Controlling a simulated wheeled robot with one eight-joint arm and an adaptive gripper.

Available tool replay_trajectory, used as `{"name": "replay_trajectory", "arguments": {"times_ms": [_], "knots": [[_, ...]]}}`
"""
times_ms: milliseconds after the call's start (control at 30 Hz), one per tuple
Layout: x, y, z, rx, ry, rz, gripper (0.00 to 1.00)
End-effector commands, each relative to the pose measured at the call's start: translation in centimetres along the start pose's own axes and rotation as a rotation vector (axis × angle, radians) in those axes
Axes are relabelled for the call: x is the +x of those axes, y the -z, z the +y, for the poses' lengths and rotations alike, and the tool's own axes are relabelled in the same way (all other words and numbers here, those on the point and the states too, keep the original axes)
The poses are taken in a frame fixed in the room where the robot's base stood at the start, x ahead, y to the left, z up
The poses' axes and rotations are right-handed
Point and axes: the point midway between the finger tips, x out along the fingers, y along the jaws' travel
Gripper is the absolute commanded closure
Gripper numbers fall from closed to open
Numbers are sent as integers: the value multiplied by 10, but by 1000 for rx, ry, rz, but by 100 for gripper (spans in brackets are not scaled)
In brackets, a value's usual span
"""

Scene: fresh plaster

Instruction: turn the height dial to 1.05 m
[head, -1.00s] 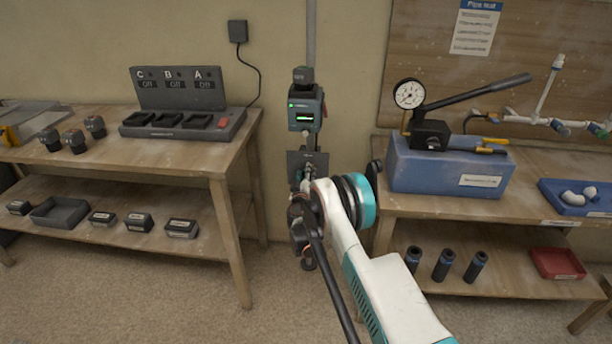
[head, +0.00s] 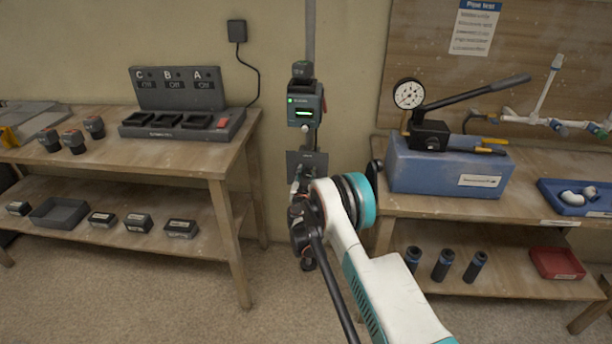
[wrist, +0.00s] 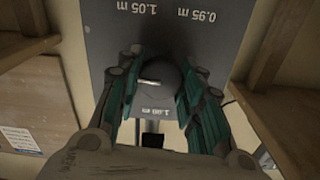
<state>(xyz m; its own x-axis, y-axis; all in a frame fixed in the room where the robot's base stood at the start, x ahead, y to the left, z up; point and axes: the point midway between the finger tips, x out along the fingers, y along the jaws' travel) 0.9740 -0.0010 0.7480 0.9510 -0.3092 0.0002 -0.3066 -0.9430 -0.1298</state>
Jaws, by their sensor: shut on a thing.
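The height dial is a dark round knob (wrist: 168,82) on a grey plate (wrist: 215,40) in the wrist view. The plate's labels appear upside down: 1.05 m (wrist: 138,8) at upper left, 0.95 m (wrist: 196,15) at upper right, and a lower one too blurred to read surely. A short white mark (wrist: 148,82) lies on the knob's left side, pointing roughly left. My gripper (wrist: 158,98) is shut on the knob, with teal-padded fingers on both sides. In the head view the plate (head: 318,161) shows behind my gripper, but my wrist hides the knob.
A workbench with a charger (head: 180,125) stands left. Another bench holds a blue pump box (head: 440,170) at right, close to my arm. Carpet floor is open in front.

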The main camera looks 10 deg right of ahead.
Motion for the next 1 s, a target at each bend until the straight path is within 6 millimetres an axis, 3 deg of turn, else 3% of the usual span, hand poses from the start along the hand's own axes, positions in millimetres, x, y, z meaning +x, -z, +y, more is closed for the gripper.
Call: {"name": "replay_trajectory", "arguments": {"times_ms": [600,1000], "knots": [[-1,-2,2,583,-1,-1,89],[-1,-2,2,878,0,-1,89]]}}
